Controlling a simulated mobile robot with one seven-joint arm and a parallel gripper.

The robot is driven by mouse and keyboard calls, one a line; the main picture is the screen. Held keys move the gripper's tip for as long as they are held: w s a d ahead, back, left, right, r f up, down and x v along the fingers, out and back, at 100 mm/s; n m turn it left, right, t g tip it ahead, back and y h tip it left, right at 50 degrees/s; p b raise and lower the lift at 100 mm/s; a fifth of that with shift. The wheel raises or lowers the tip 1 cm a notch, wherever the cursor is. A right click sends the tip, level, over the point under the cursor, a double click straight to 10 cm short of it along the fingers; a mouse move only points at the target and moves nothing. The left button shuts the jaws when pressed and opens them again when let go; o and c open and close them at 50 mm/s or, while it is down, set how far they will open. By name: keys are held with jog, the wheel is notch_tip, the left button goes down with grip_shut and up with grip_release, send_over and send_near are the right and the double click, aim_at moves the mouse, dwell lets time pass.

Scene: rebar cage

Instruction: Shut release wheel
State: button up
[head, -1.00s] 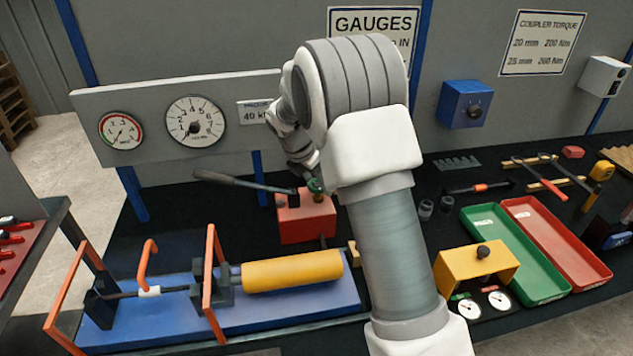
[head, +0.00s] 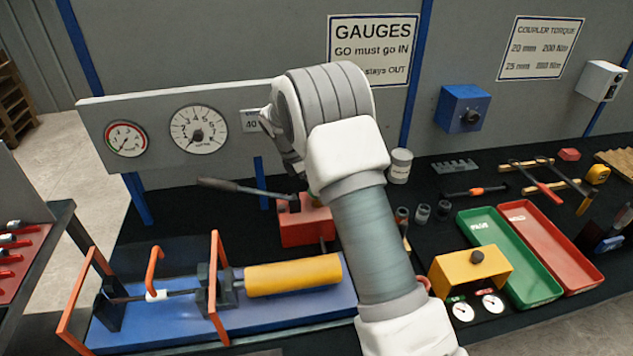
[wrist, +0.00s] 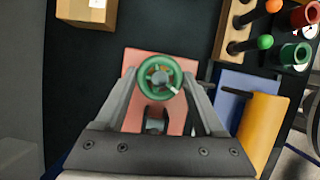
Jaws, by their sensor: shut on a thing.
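The green release wheel (wrist: 158,60) sits on top of the red pump block (wrist: 134,62) in the wrist view. It has a light mark on its lower right rim. My gripper (wrist: 159,77) has a finger at each side of the wheel and is shut on it. In the head view the red pump block (head: 306,226) stands behind the yellow cylinder (head: 293,275), with a dark lever (head: 240,187) reaching left. My arm hides the gripper and nearly all of the wheel there.
The blue bender base (head: 250,313) with orange handles lies in front. A gauge panel (head: 160,165) stands behind at left. A yellow block (head: 470,275), a green tray (head: 515,265) and a red tray (head: 550,250) lie to the right. A cardboard box (wrist: 87,12) shows in the wrist view.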

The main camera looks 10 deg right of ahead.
jog(key=m+g+p, duration=0.1)
jog(key=m, duration=0.1)
jog(key=m+p, duration=0.1)
jog(key=m, duration=0.1)
jog(key=shift+w+r+g, duration=0.1)
jog(key=shift+w+g, duration=0.05)
jog(key=shift+g, duration=0.25)
jog(key=shift+w+m+g+y+p, duration=0.1)
jog(key=shift+m+g+y+p, duration=0.45)
jog(key=shift+m, duration=1.55)
jog(key=o, duration=1.4)
jog(key=shift+c, duration=0.2)
jog(key=r, duration=0.3)
jog(key=d+r+b, duration=0.1)
jog(key=shift+s+r, duration=0.25)
jog(key=s+d+r+b, duration=0.1)
jog(key=s+d+r, duration=0.4)
jog(key=d, duration=0.4)
jog(key=shift+s+r+b, duration=0.3)
jog(key=shift+r+b, duration=0.1)
jog(key=shift+r, duration=0.25)
